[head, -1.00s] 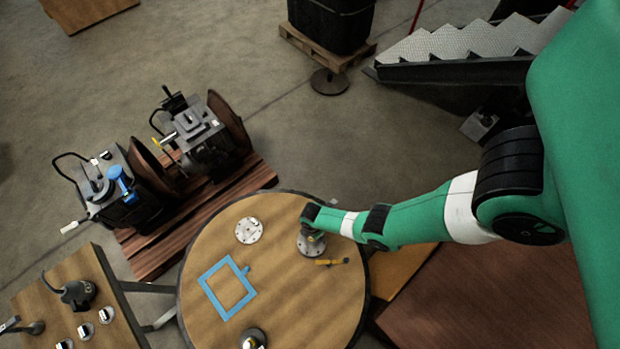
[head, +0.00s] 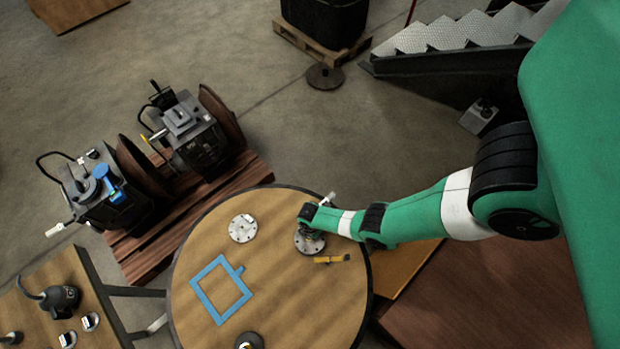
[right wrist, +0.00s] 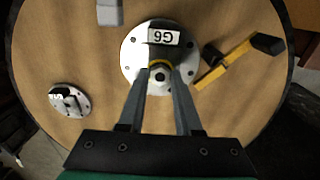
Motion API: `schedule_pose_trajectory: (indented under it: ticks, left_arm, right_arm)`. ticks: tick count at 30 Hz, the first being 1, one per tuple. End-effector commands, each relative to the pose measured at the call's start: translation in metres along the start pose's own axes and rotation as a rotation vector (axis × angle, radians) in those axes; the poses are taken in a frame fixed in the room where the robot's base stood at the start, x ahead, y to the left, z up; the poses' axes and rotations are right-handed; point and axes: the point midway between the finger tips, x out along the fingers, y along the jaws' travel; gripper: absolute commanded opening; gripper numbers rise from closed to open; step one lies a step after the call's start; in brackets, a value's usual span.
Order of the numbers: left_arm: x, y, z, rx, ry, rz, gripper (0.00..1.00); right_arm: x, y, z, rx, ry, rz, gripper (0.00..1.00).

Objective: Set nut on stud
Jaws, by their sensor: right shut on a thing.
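A round metal flange (head: 310,243) stands on the round wooden table, under my right gripper (head: 308,226). In the right wrist view the flange (right wrist: 133,72) has bolt holes around its rim and a label that reads G6 upside down. My left gripper is not in view.
A yellow-and-black tool (head: 331,259) lies beside the flange. A second flange (head: 243,228) and a blue square frame (head: 222,290) lie to the left. A small pale block (head: 328,198) shows near the table's far edge. A dark round part (head: 249,341) is at the front.

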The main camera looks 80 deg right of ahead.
Motion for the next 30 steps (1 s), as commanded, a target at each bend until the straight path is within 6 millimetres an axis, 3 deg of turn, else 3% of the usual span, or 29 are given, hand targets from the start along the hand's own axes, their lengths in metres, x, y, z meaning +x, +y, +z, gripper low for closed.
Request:
schedule_pose_trajectory:
  ticks: [30]
  left_arm:
    - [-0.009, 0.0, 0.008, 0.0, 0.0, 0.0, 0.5]
  right_arm:
    - [0.012, 0.0, 0.0, 0.0, 0.0, 0.0, 0.0]
